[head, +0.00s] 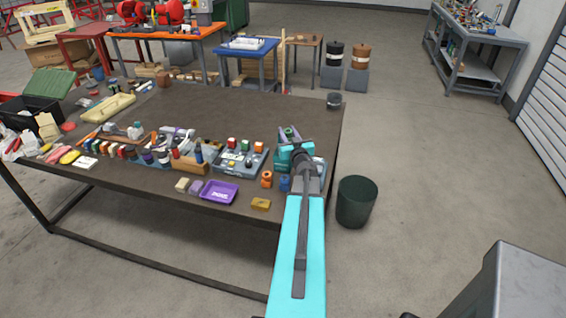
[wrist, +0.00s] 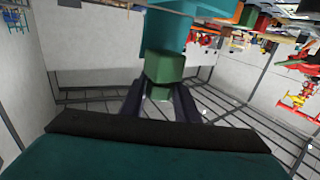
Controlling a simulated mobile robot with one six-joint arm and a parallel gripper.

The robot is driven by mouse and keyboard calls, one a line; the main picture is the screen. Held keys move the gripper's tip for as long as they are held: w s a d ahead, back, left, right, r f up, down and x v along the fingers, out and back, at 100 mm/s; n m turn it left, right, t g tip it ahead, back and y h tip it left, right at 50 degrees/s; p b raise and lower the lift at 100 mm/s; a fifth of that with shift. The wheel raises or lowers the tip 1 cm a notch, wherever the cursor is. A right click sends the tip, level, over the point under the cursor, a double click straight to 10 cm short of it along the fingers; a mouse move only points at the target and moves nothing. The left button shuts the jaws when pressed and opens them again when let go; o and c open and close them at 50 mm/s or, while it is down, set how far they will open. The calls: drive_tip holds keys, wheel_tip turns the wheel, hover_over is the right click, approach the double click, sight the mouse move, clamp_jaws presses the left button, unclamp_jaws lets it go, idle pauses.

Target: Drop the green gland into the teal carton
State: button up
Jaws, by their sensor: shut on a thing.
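My gripper (wrist: 160,86) is shut on the green gland (wrist: 165,66), whose blocky body shows between the dark fingers in the wrist view. In the head view my gripper (head: 289,134) is over the right end of the table, and the gland is too small there to make out surely. A teal shape lies behind the gland in the wrist view; I cannot tell whether it is the carton or part of my arm. A pale teal edge (head: 320,165) shows beside my wrist in the head view, mostly hidden by the arm. It may be the teal carton.
The brown table (head: 205,110) holds many small parts. A purple tray (head: 219,192), a yellow block (head: 261,204) and orange and blue pieces lie near its front edge. A dark green bin (head: 356,201) stands on the floor to the right. The table's back middle is clear.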

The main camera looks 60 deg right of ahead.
drive_tip(key=shift+f, duration=0.25)
drive_tip(key=o, duration=1.2)
drive_tip(key=shift+s, duration=0.1)
drive_tip(key=p+v, duration=0.7)
drive_tip(key=v, duration=0.6)
drive_tip(key=shift+s+a+r, duration=0.1)
drive_tip(key=shift+a, duration=0.1)
drive_tip(key=shift+s+a+p, duration=0.1)
drive_tip(key=shift+p, duration=0.25)
